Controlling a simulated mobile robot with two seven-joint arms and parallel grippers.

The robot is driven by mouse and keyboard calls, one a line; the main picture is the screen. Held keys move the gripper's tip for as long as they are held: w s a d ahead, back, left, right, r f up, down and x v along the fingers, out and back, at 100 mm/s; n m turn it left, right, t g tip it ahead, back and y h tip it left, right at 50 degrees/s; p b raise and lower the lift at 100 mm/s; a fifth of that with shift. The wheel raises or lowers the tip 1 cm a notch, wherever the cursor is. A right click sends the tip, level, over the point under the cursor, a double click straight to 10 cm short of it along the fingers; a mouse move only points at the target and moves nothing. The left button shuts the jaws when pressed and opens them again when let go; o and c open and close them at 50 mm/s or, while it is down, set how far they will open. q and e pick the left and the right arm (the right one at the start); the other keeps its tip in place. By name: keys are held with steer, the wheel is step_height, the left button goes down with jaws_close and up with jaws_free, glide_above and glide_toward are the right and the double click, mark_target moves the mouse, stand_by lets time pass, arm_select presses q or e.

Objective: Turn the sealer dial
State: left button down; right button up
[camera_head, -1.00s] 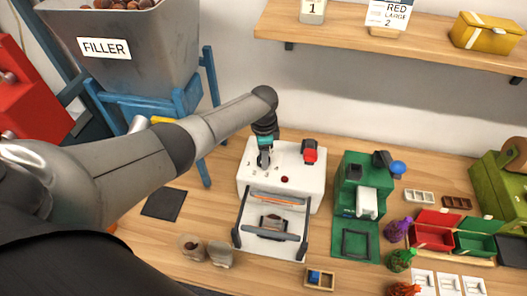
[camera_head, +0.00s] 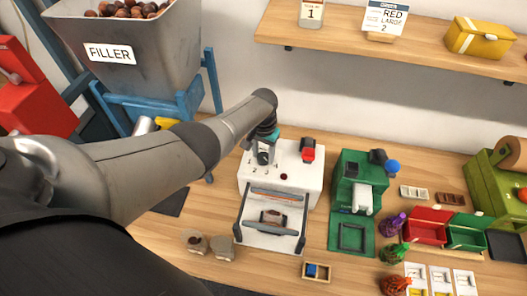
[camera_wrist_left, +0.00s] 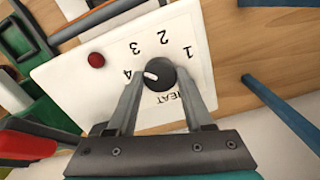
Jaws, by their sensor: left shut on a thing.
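The white sealer (camera_head: 303,178) stands on the table in the middle of the head view. Its dark round dial (camera_wrist_left: 161,74) has a white pointer mark that points at the number 4 in the wrist view. Numbers 1 to 4 and the word HEAT are printed around it, upside down there. My left gripper (camera_head: 264,151) is over the sealer's back left part, its fingers (camera_wrist_left: 160,80) on either side of the dial and shut on it. A red button (camera_wrist_left: 97,60) is beside the dial. My right gripper is not in view.
The sealer's front frame (camera_head: 270,238) has a small item lying inside it. Two small bags (camera_head: 195,241) stand at its front left. A green machine (camera_head: 352,205) is close on the right. The filler hopper (camera_head: 125,50) on a blue stand is behind left.

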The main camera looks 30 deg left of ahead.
mark_target(263, 156)
arm_select(q)
steer(key=n, duration=0.6)
steer(key=shift+p, duration=0.35)
stand_by(0.4)
steer(key=shift+c, duration=1.5)
jaws_free()
steer(key=shift+r, duration=0.2)
steer(key=shift+r+b, duration=0.4)
steer(key=shift+r, duration=0.5)
step_height(263, 156, up, 13)
